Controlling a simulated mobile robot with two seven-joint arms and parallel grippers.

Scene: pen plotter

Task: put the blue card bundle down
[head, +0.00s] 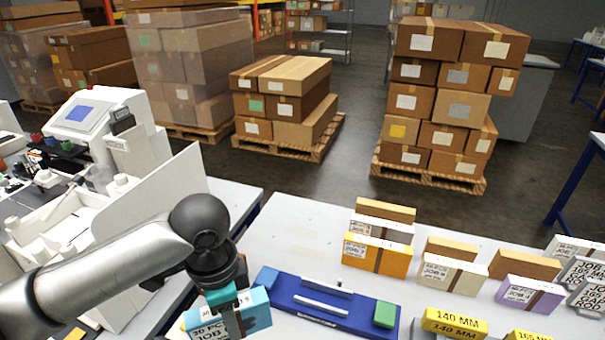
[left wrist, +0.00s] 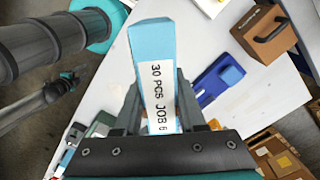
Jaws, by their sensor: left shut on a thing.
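The blue card bundle (head: 257,306) is light blue with a white label reading "30 PCS JOB" and a further character that I cannot read surely. My left gripper (head: 232,318) is shut on it, coming down from above, in front of the left end of the blue fixture. In the left wrist view the bundle (left wrist: 150,42) stands out between the two fingers (left wrist: 158,112). The bundle's lower part is cut off by the head view's bottom edge, so I cannot tell whether it touches the table.
A dark blue fixture (head: 352,317) with a green block (head: 385,314) lies beside the bundle. Orange (head: 360,257), cream (head: 447,275) and lilac (head: 522,293) labelled bundles stand to the right. Bare table (head: 290,228) shows behind the fixture.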

